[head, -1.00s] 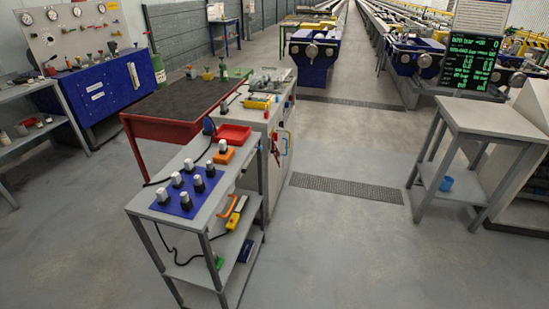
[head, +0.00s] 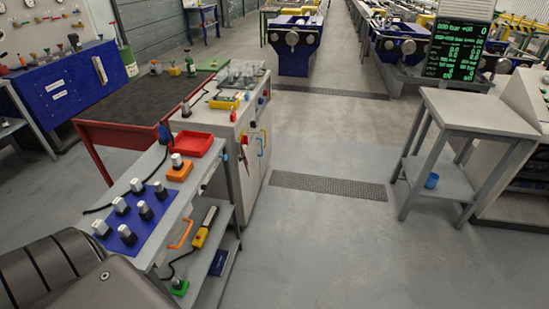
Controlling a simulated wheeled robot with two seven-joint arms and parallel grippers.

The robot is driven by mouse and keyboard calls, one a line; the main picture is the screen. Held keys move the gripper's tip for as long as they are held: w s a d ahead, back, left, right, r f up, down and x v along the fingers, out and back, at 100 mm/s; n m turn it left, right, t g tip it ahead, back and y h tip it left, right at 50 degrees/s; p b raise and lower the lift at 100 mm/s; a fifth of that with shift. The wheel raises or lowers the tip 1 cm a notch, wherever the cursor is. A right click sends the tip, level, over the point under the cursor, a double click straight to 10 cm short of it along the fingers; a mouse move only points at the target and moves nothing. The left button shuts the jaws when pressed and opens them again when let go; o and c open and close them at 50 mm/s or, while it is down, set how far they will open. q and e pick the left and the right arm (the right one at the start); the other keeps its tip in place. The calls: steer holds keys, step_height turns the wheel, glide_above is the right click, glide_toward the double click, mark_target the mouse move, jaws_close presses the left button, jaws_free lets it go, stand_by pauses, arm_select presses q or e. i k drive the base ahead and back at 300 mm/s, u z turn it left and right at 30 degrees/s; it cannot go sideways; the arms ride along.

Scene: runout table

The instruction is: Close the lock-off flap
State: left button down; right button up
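I cannot pick out the lock-off flap for certain. The white control cabinet (head: 222,123) stands left of centre, and its front faces right. Neither of my grippers shows; only a dark grey part of my own body fills the lower left corner.
A grey trolley (head: 200,205) with a blue panel of switches (head: 134,212) stands close in front. A red-framed table (head: 122,132) is behind it. A grey side table (head: 475,115) with a blue cup below stands right. The floor between is clear.

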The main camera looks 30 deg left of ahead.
mark_target(245, 159)
steer(key=u, duration=0.05)
steer(key=i, duration=1.1)
steer(key=u, duration=0.6)
